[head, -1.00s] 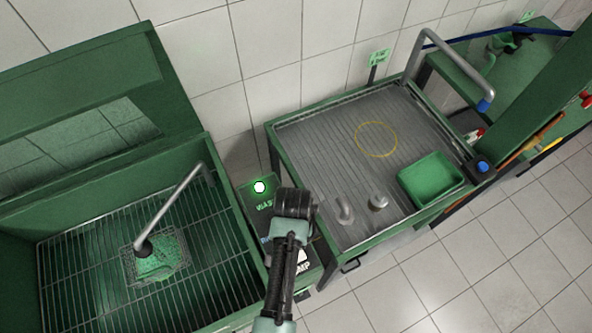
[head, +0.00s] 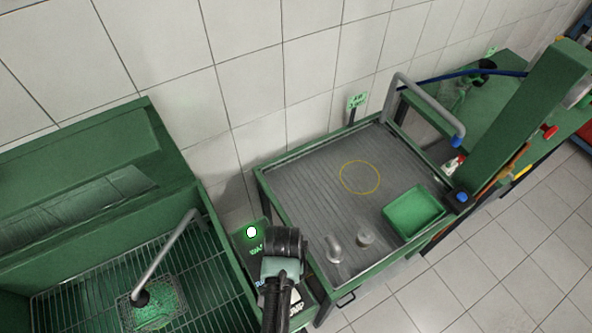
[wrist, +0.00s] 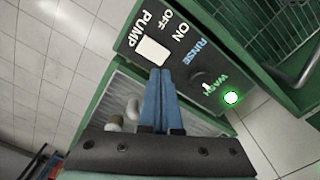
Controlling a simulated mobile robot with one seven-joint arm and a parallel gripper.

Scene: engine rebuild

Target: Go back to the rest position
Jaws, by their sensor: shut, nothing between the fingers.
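My gripper (wrist: 160,72) shows in the wrist view with its two blue fingers closed together and nothing between them. It is above the control panel (wrist: 187,60), its tips near the white PUMP switch (wrist: 152,51). Contact with the panel cannot be judged. The RINSE/WASH knob (wrist: 207,88) and a lit green lamp (wrist: 231,97) are to the right of the fingers. In the head view, my wrist hides most of the gripper and part of the panel; the lit lamp (head: 251,232) shows just left of my arm.
At right, a grey ribbed bench (head: 310,185) bears a green tray (head: 440,207), two grey metal parts (head: 365,240) and a yellow ring mark (head: 360,162).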

